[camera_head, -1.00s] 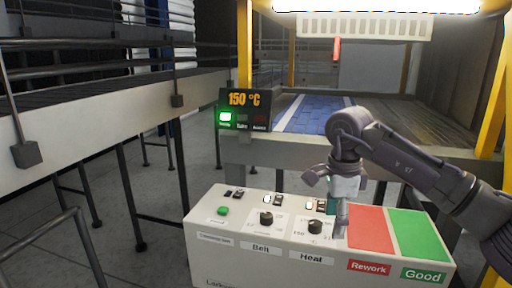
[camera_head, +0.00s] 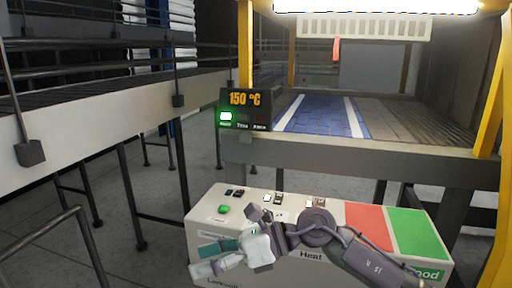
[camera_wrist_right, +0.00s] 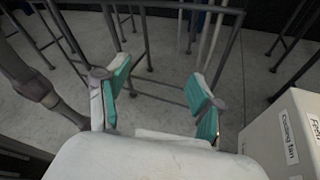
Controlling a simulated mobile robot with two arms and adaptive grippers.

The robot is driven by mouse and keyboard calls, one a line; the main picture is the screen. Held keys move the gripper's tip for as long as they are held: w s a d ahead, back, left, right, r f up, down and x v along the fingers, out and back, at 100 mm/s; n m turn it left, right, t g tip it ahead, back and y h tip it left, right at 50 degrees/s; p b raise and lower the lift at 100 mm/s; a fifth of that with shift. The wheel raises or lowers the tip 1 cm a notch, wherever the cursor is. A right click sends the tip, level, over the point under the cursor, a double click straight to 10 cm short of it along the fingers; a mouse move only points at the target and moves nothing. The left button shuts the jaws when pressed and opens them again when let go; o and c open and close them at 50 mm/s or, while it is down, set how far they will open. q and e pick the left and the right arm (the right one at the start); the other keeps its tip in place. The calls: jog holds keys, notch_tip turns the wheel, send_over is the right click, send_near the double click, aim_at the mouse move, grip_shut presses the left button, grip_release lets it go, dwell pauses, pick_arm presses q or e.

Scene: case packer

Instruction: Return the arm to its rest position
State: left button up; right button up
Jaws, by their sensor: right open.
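My right gripper (camera_head: 212,258) is in front of the control box, low in the head view, with its fingers pointing left. It is open and empty, and its two teal-padded fingers stand apart in the right wrist view (camera_wrist_right: 158,95). My right arm comes in from the lower right and crosses in front of the box, hiding the knobs and part of the labels. My left gripper is not in view.
The control box (camera_head: 240,197) has a green button (camera_head: 224,209), a red Rework pad (camera_head: 368,226) and a green Good pad (camera_head: 418,234). A display (camera_head: 245,109) reads 150 °C. A conveyor (camera_head: 325,116) lies behind. A metal railing (camera_head: 66,222) stands at left, with open floor between.

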jog(key=w+d+r+m+t+y, duration=0.1)
jog(key=w+d+r+m+t, duration=0.2)
jog(key=m+t, duration=0.75)
jog(key=w+d+r+m+t+y, duration=0.15)
jog(key=d+m+t, duration=0.5)
jog(key=m, duration=0.65)
jog(key=s+d+f+m+h, duration=0.3)
jog(key=d+f+m+h, duration=1)
jog(key=f+m+h, duration=0.45)
jog(key=s+d+f+m+g, duration=0.4)
jog(key=s+f+g, duration=0.2)
jog(key=s+f, duration=0.45)
jog(key=s+d+f+m+g, duration=0.35)
jog(key=s+f+g, duration=0.35)
jog(key=s, duration=0.7)
notch_tip(320, 180, down, 25)
jog(key=s+p, duration=0.1)
jog(key=s, duration=0.1)
jog(key=s+d+f+g+p, duration=0.1)
jog(key=s+d+f, duration=0.1)
jog(key=s+f, duration=1.2)
jog(key=shift+s+d+f, duration=0.3)
jog(key=shift+s+f, duration=0.05)
jog(key=shift+s, duration=0.65)
